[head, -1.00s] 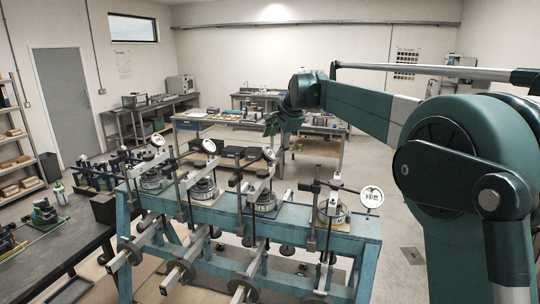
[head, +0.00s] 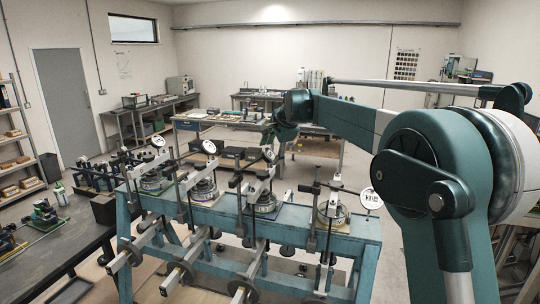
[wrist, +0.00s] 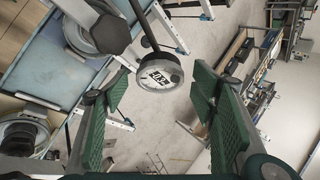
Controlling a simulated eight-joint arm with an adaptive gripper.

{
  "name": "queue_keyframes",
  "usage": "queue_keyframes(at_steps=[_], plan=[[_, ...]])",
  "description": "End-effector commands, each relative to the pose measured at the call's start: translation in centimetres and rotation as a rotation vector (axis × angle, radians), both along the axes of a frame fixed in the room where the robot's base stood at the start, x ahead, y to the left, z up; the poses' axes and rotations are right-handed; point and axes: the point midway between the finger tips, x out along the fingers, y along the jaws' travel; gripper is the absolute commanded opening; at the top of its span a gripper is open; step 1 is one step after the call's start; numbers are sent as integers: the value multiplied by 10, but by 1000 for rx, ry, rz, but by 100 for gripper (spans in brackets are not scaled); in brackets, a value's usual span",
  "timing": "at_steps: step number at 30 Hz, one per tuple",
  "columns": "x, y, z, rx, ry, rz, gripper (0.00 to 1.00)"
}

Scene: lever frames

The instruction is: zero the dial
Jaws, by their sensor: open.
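Several round white dial gauges stand on posts along the blue bench (head: 340,226) in the head view: one at far left (head: 158,141), one beside it (head: 209,146), a third (head: 268,153), and one at the right end (head: 371,199). My gripper (head: 274,138) is above and close to the third dial. In the wrist view a dial with a dark-marked face (wrist: 158,78) lies ahead, between the open green fingers of my gripper (wrist: 160,88), touching neither. I cannot read its needle.
Lever frames with hanging weights (head: 127,252) fill the blue bench front. A dark table (head: 60,250) stands at the left. Workbenches (head: 240,121) line the back. Open floor lies between the blue bench and the back benches.

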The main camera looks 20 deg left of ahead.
Motion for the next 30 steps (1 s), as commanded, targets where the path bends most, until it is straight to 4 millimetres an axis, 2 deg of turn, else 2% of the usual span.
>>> queue_keyframes(at_steps=[9, 20, 26, 30], plan=[[10, 10, -19, 0, 0, 0, 57], [11, 11, -21, 0, 0, 0, 57], [11, 11, -21, 0, 0, 0, 31], [11, 11, -21, 0, -1, 1, 29]])
